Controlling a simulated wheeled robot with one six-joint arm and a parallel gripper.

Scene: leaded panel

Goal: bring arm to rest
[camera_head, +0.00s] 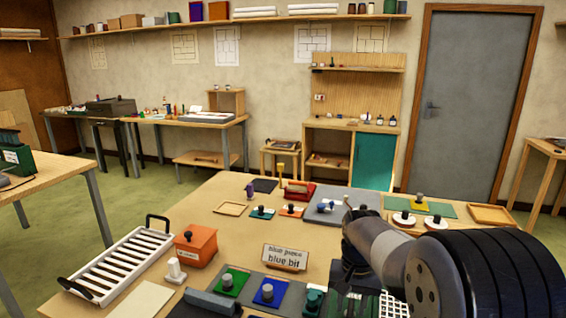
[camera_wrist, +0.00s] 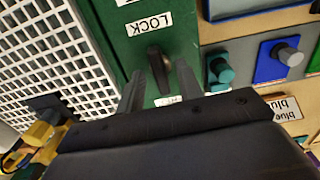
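In the wrist view my gripper (camera_wrist: 160,85) has its two grey fingers spread apart, with nothing held between them. Just beyond the fingertips, a dark lever (camera_wrist: 157,66) stands on a green box (camera_wrist: 118,50) with a white LOCK label (camera_wrist: 148,23). I cannot tell whether a finger touches the lever. In the head view my arm (camera_head: 390,245) reaches in from the right over the workbench (camera_head: 225,270). It hides my fingertips and much of the green box (camera_head: 345,303) at the bottom edge.
A white grille (camera_wrist: 45,60) lies beside the green box. Small coloured items and a grey plate (camera_head: 335,207) stand farther back. Green floor (camera_head: 140,205) is open beyond.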

